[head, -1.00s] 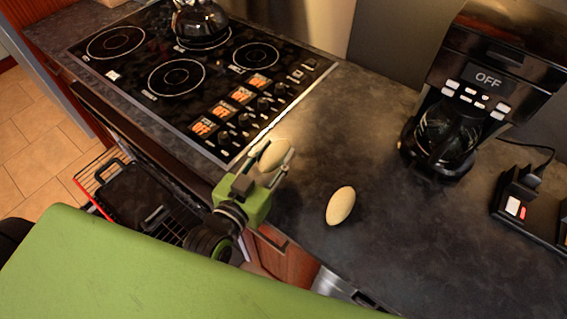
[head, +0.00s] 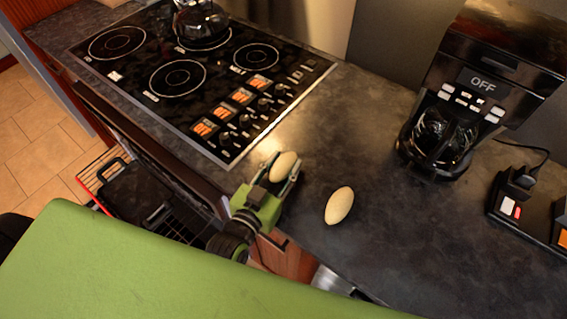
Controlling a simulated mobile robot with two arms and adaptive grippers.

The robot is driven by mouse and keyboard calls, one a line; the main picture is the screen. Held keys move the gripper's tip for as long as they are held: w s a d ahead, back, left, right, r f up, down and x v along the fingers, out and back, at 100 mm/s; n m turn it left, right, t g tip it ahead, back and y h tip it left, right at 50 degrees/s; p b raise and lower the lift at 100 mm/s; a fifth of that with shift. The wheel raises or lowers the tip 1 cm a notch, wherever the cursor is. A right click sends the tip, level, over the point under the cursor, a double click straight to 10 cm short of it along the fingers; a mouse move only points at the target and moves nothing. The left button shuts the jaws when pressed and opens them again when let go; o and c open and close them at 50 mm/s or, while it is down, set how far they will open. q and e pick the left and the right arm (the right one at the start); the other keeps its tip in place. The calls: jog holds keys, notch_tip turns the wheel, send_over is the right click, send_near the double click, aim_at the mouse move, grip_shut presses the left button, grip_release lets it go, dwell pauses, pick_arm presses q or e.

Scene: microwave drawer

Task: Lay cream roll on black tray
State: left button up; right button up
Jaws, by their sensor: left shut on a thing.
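One pale cream roll (head: 284,166) is held between the fingers of my left gripper (head: 281,174), at the counter's front edge by the cooktop corner. The gripper is shut on it. A second, similar cream roll (head: 339,206) lies on the dark counter to the right, apart from the gripper. The black tray (head: 140,193) sits low at the left, on a wire rack in the open oven below the cooktop. Its near part is partly hidden by my green body. My right gripper is not in view.
A cooktop (head: 200,75) with a kettle (head: 201,22) is at the back left. A coffee maker (head: 470,95) and a dark box with a plug (head: 525,205) stand at the right. The counter (head: 420,240) between them is mostly clear.

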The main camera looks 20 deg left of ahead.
pick_arm(q)
jog(key=o, duration=1.1)
jog(key=shift+f, duration=0.1)
